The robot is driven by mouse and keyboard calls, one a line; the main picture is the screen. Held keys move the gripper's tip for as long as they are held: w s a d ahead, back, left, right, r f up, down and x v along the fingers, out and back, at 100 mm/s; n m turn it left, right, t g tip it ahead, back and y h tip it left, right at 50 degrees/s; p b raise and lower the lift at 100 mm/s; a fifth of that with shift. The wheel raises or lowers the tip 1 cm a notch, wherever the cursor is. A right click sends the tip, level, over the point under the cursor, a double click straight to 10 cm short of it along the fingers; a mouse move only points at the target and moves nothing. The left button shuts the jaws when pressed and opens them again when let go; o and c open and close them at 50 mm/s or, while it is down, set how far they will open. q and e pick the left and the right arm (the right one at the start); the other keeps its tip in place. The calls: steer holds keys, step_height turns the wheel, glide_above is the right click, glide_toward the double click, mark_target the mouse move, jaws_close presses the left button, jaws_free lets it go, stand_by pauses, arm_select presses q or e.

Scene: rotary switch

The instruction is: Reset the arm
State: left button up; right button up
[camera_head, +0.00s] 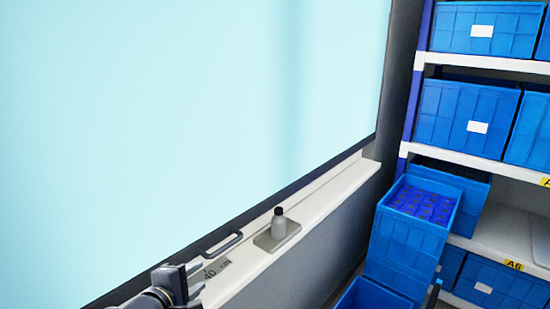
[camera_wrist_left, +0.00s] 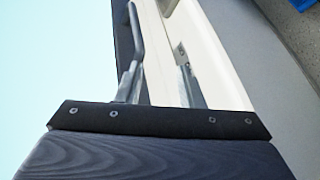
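My left gripper (camera_head: 198,279) is at the bottom of the head view, over the near part of the white ledge. Its two fingers stand apart with nothing between them, and the left wrist view shows the gap too (camera_wrist_left: 158,85). A small grey knob-like piece with a dark top (camera_head: 279,224) stands upright on a square grey plate (camera_head: 266,242) on the ledge. It looks like the rotary switch, and its setting is too small to tell. The gripper is apart from it, to its lower left. My right gripper is not in view.
A dark bar handle (camera_head: 222,244) sits on the ledge (camera_head: 325,195) between gripper and knob. A large pale-blue window panel (camera_head: 180,110) rises behind. At right, a shelf rack (camera_head: 480,62) holds blue bins (camera_head: 465,118); more stacked blue bins (camera_head: 405,243) stand before it.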

arm_select(q)
steer(key=s+a+f+m+g, duration=0.1)
steer(key=s+m+g, duration=0.6)
steer(key=s+m, duration=0.8)
steer(key=s+f, duration=0.1)
steer(key=s, duration=0.7)
steer(key=shift+s+m+g, duration=0.15)
steer(key=shift+m+g, duration=0.15)
steer(key=shift+m, duration=0.1)
steer(key=shift+f, duration=0.1)
